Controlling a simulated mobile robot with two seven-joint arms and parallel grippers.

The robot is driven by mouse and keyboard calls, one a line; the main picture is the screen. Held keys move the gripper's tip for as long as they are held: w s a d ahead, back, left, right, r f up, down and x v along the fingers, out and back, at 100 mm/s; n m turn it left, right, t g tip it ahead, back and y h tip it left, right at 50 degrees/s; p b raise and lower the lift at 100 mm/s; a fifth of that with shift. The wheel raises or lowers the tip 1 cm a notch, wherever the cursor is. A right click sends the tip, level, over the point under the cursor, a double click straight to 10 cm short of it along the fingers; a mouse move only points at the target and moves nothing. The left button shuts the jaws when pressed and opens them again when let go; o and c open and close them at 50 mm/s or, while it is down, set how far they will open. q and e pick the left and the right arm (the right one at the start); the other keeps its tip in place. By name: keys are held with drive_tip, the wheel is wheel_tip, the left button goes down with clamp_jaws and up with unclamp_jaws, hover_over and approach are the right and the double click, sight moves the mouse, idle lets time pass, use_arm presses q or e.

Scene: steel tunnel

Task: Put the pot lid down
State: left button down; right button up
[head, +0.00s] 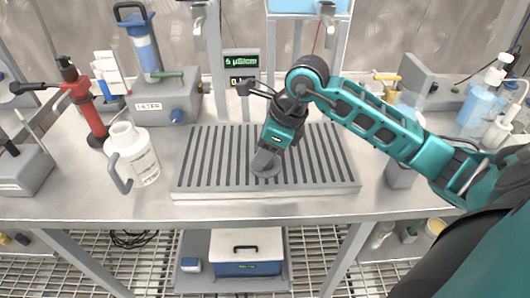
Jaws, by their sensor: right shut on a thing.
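My right arm comes in from the right, and its right gripper (267,151) points down over the grey slatted rack on the bench. It is shut on a small dark grey round thing, which looks like the pot lid (266,170). The lid is at or just above the slats of the rack (215,165); I cannot tell whether it touches them. The fingers partly hide the lid's top. I see no pot that I can make out. My left gripper is not in view.
A white jug with a grey handle (140,160) stands left of the rack. A red cylinder (90,118) and a blue column (147,52) are behind it. The bench's front edge (250,209) is clear.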

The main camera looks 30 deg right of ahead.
drive_tip(key=shift+a, duration=0.1)
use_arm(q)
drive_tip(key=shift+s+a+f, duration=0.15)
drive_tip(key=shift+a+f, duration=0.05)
use_arm(e)
drive_tip(key=o, duration=1.1)
drive_tip(key=shift+c, duration=0.2)
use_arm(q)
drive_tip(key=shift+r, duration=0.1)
use_arm(e)
drive_tip(key=shift+r, duration=0.25)
use_arm(q)
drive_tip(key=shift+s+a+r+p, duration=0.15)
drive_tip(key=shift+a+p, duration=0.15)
drive_tip(key=shift+p, duration=0.25)
use_arm(e)
drive_tip(key=v, duration=1.1)
drive_tip(key=shift+s+r, duration=0.15)
drive_tip(key=shift+r, duration=0.15)
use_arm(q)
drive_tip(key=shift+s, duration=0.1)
use_arm(e)
drive_tip(key=shift+s+f, duration=0.1)
